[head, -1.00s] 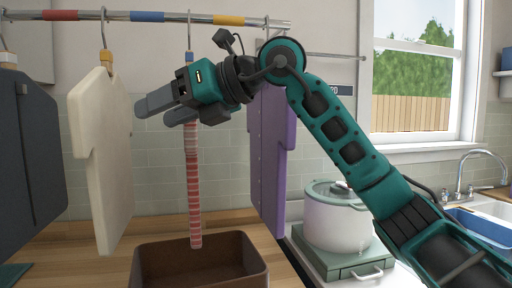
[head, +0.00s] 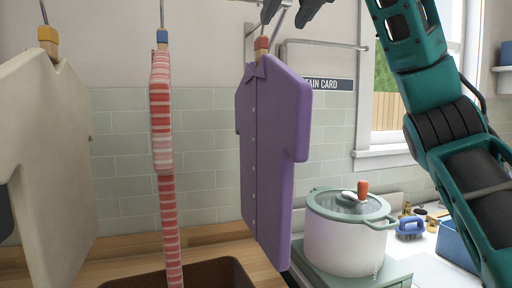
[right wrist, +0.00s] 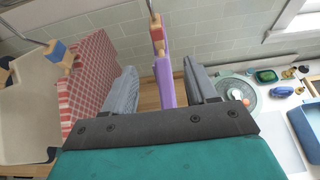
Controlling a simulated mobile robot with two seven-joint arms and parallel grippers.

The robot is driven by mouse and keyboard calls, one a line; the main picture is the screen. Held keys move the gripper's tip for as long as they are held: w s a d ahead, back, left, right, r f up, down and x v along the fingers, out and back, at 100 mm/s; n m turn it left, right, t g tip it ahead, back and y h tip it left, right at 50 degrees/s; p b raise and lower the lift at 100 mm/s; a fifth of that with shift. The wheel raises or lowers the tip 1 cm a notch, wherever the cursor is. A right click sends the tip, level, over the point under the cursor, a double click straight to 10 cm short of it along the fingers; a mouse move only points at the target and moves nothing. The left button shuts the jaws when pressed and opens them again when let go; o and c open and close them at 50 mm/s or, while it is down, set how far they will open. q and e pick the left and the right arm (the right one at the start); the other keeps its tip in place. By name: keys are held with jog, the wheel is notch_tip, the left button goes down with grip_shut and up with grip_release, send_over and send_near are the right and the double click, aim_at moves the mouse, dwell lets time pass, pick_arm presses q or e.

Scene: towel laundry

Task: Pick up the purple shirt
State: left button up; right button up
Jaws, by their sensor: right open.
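The purple shirt (head: 270,150) hangs upright on a hanger with a red-and-wood clip block (head: 261,48) in the head view. My right gripper (head: 286,14) is at the top edge of that view, near the hanger above the shirt's collar, partly cut off. In the right wrist view its two grey fingers are open (right wrist: 160,68), with the purple shirt (right wrist: 164,82) seen edge-on in the space between them. The fingers look apart from the shirt. My left gripper is not in view.
A red-striped shirt (head: 163,120) and a cream shirt (head: 50,150) hang to the left. A brown basket (head: 215,272) stands below. A lidded pot (head: 345,235) is at the right, near a blue brush (head: 410,228). A sign (head: 328,84) is on the wall behind.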

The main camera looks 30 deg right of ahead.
aim_at(264, 50)
jog(key=x, duration=0.6)
jog(key=shift+w+f+p, duration=0.1)
jog(key=shift+w+p, duration=0.05)
jog(key=shift+p, duration=0.2)
jog(key=p+x, duration=0.1)
jog(key=x, duration=0.4)
jog(key=shift+w, duration=0.4)
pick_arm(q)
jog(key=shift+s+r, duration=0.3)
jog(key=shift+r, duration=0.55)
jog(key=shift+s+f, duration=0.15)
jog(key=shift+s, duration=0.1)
pick_arm(e)
grip_shut()
